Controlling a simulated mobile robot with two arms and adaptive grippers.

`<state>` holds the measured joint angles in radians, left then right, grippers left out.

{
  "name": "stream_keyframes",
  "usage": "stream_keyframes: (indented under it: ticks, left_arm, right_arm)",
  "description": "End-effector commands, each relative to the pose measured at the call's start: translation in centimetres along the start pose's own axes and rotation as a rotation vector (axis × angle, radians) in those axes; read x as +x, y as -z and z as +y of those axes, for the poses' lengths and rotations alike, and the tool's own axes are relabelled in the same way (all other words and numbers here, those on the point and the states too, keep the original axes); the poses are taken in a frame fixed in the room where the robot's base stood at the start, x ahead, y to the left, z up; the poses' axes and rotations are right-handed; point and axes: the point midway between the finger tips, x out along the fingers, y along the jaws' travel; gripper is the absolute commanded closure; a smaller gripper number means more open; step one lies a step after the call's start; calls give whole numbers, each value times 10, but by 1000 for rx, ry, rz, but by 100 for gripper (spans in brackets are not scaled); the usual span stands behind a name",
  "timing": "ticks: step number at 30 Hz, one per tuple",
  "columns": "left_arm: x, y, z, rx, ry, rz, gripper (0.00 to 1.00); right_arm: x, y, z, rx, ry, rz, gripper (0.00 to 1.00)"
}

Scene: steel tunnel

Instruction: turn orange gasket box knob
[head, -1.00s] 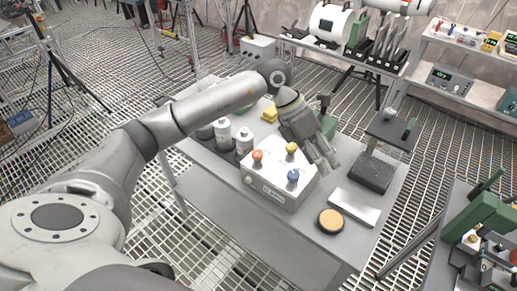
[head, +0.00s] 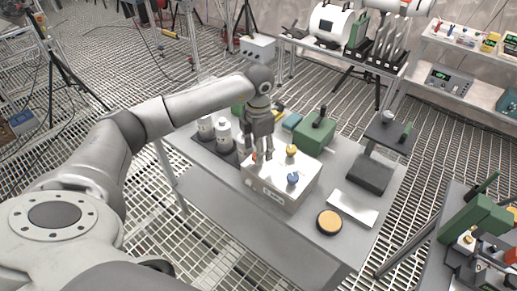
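The gasket box (head: 281,187) is a pale grey box on the grey table. A yellow knob (head: 291,150) and a blue knob (head: 292,178) stand on its top. The orange knob (head: 254,156) is at the box's left corner, mostly hidden by my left gripper's fingers. My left gripper (head: 257,156) points down over that corner, its fingers at the orange knob. I cannot tell whether they touch it or how far they are closed. My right gripper is not in view.
White canisters (head: 222,133) stand left of the box. A green device (head: 314,133) is behind it. A round black piece with a tan top (head: 330,221) and a pale flat plate (head: 352,207) lie to the right. The table's front left is clear.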

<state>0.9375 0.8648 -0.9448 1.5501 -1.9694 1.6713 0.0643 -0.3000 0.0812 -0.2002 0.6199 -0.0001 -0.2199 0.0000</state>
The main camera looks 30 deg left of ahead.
Motion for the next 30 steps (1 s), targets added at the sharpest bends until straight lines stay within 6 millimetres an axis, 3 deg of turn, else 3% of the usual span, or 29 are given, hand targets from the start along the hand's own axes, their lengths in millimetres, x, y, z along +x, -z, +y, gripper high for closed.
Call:
stream_keyframes:
  ticks: [6, 14, 25, 30]
  left_arm:
    - [17, 0, 0, 1, 1, 0, 47]
    - [19, 0, 0, 1, 0, -1, 47]
    - [18, 0, 0, 1, 0, -1, 92]
    - [18, 0, 0, -6, 0, -1, 93]
  right_arm:
    - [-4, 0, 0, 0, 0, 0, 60]
    - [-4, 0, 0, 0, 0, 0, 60]
    - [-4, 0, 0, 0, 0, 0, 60]
    - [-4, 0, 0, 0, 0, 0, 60]
